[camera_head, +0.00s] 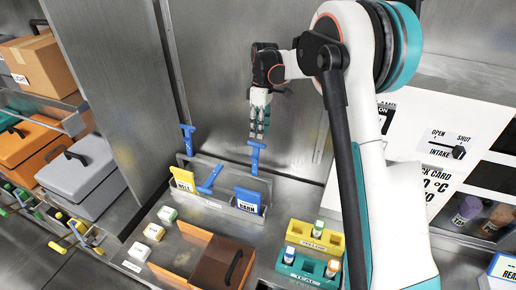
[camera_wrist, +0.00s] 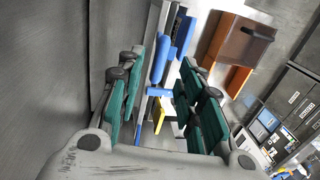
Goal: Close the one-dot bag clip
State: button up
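Three blue clip-like levers show in the head view: one upright at the left (camera_head: 187,140), one tilted in the middle (camera_head: 210,179) and one upright at the right (camera_head: 255,157). They stand at a grey rack holding a yellow labelled block (camera_head: 183,180) and a blue labelled block (camera_head: 247,200). I cannot make out any dots, so I cannot tell which is the one-dot bag clip. My gripper (camera_head: 259,132) points down just above the right lever. In the wrist view its teal-padded fingers (camera_wrist: 160,90) are apart, with blue parts (camera_wrist: 160,58) showing between and beyond them.
An orange-brown tray (camera_head: 180,250) with a brown box (camera_head: 222,262) lies in front of the rack. Small white blocks (camera_head: 154,232) sit left of it. Yellow (camera_head: 300,230) and teal (camera_head: 290,268) vial holders stand to the right. A metal wall (camera_head: 225,60) rises close behind my gripper.

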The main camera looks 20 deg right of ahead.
aim_at(258, 146)
jog(key=f, duration=0.5)
jog(key=s+f, duration=0.1)
jog(key=f, duration=0.2)
jog(key=shift+a+f, duration=0.1)
jog(key=shift+a, duration=0.3)
grip_shut()
